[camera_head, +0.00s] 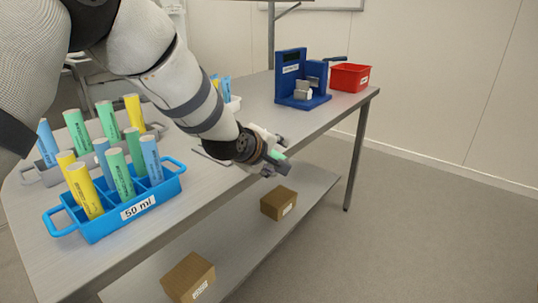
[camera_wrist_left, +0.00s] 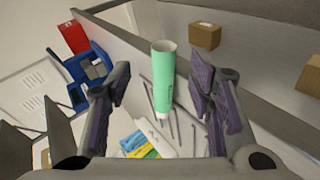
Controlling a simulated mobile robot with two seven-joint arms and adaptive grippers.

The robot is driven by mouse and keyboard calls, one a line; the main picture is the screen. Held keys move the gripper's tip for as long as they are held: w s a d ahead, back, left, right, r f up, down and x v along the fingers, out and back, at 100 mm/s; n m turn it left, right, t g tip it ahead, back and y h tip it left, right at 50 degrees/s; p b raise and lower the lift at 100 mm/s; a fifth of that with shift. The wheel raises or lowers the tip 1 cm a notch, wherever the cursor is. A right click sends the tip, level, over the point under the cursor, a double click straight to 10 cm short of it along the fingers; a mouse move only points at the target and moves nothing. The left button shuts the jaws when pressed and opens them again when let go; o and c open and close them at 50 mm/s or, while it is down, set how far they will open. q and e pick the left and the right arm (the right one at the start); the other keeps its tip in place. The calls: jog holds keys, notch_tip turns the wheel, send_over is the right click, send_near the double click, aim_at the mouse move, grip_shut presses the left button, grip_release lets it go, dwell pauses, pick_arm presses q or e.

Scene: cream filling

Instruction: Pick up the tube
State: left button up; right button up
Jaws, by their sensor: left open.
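My left gripper (camera_head: 272,162) reaches over the front edge of the table with its fingers apart. A green tube (camera_head: 278,155) shows as a small piece among the fingers; the rest is hidden by the gripper. In the left wrist view, the green tube (camera_wrist_left: 162,85) with a white end lies between the two open fingers of the left gripper (camera_wrist_left: 164,72), with a gap on each side. Thin grey rods show by its lower end. I cannot tell what supports it. My right gripper is not in view.
A blue 50 ml rack (camera_head: 110,222) with several tubes stands at the left. Another grey rack (camera_head: 45,177) is behind it. A blue device (camera_head: 288,85) and red bin (camera_head: 350,78) are at the far end. Brown boxes (camera_head: 278,203) lie on the lower shelf.

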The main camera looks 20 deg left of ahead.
pick_arm(q)
jog(key=x, duration=0.2)
jog(key=b+x, duration=0.1)
jog(key=x, duration=0.2)
jog(key=shift+s+f, duration=0.25)
jog(key=shift+s+r, duration=0.1)
jog(key=shift+r, duration=0.1)
jog(key=shift+c, duration=0.3)
jog(key=c, duration=0.8)
